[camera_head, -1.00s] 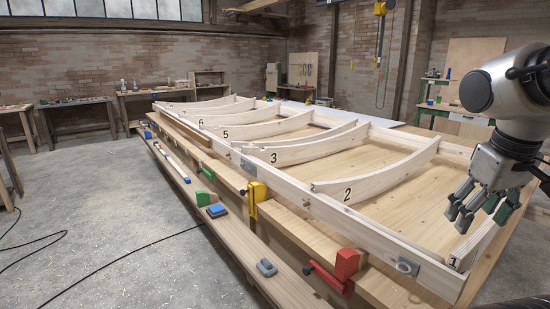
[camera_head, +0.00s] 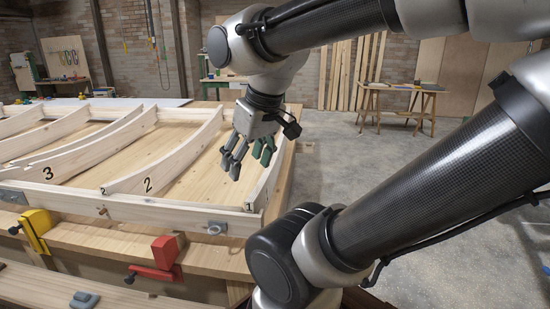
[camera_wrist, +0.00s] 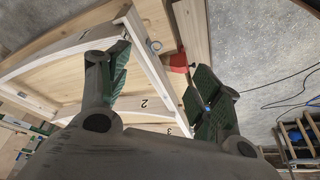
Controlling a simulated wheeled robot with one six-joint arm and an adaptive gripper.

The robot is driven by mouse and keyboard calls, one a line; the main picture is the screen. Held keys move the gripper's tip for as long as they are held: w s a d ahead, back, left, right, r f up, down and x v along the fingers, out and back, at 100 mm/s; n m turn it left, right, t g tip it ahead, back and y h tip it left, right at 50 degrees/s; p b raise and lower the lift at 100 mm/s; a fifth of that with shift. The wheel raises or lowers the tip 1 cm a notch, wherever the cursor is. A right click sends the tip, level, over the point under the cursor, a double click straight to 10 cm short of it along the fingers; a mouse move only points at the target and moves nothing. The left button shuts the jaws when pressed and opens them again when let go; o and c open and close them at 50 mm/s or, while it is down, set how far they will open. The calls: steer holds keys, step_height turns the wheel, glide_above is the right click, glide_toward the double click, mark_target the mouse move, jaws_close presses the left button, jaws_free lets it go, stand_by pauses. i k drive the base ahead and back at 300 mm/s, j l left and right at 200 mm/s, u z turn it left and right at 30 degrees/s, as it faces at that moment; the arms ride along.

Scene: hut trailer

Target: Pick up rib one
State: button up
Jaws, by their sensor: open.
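Rib one (camera_head: 268,184) is the pale curved timber marked 1 at the right end of the wooden frame (camera_head: 130,208). It is at its place along the frame's end, and part of it is hidden behind my gripper. My gripper (camera_head: 248,160) hangs above this end of the frame, fingers pointing down, open and empty. In the wrist view, the open gripper (camera_wrist: 155,78) shows its green pads spread apart. A pale curved rib (camera_wrist: 60,48), which looks like rib one, runs to the left finger's side there. I cannot tell the exact height gap.
Rib two (camera_head: 170,165) and rib three (camera_head: 90,155) lie to the left. A red clamp (camera_head: 163,255) and a yellow clamp (camera_head: 36,228) grip the bench's front edge. A sawhorse table (camera_head: 400,88) stands at the back right. The floor between is clear.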

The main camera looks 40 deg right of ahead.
mark_target(260, 197)
steer(key=z, duration=1.35)
steer(key=i+l+z, duration=0.15)
steer(key=l+z, duration=0.15)
steer(key=i+l+z, duration=0.15)
steer(key=l+z, duration=0.15)
steer(key=l, duration=0.15)
steer(key=i+l+z, duration=0.25)
steer(key=i+l, duration=0.2)
steer(key=i, duration=0.2)
steer(key=i+l+u, duration=0.1)
steer(key=i, duration=0.3)
steer(key=i+u, duration=0.25)
steer(key=u, duration=0.15)
steer(key=i+u, duration=0.25)
steer(key=u, duration=0.15)
steer(key=i+u, duration=0.35)
steer(key=i+l+u, duration=0.1)
steer(key=u, duration=0.3)
steer(key=i+u, duration=0.3)
steer(key=i+l+u, duration=0.1)
steer(key=u, duration=0.25)
steer(key=l, duration=0.1)
